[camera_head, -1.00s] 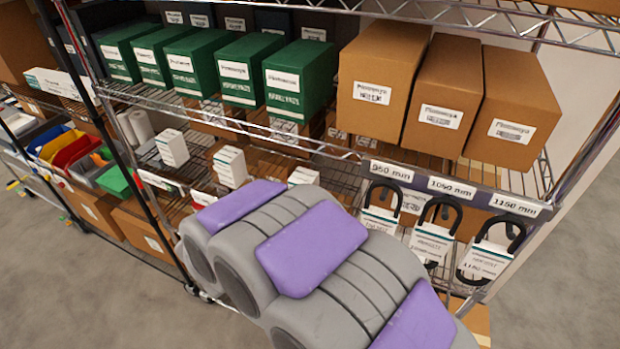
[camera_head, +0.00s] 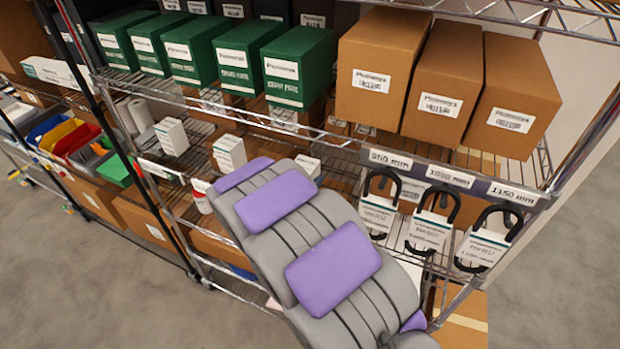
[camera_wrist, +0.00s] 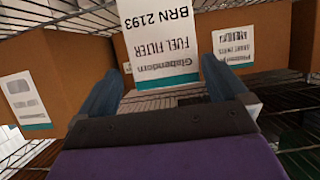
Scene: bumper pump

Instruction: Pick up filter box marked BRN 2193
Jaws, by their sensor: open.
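In the wrist view a white filter box (camera_wrist: 160,40) with a teal band carries the print BRN 2193 and FUEL FILTER, seen upside down. My gripper (camera_wrist: 161,66) is open, with one blue-grey finger on each side of the lower part of this box in the picture. I cannot tell whether the fingers touch it. In the head view my padded arm hides the gripper. Small white boxes stand on the middle shelf there, one left (camera_head: 172,136), one nearer the arm (camera_head: 229,153) and one partly hidden behind it (camera_head: 308,166); their print is too small to read.
Brown cartons stand close on both sides in the wrist view, left (camera_wrist: 60,80) and right (camera_wrist: 245,35). Wire shelving surrounds the arm. Green boxes (camera_head: 300,66) and large brown boxes (camera_head: 377,75) fill the shelf above. Belts (camera_head: 430,228) hang from the shelf edge at right.

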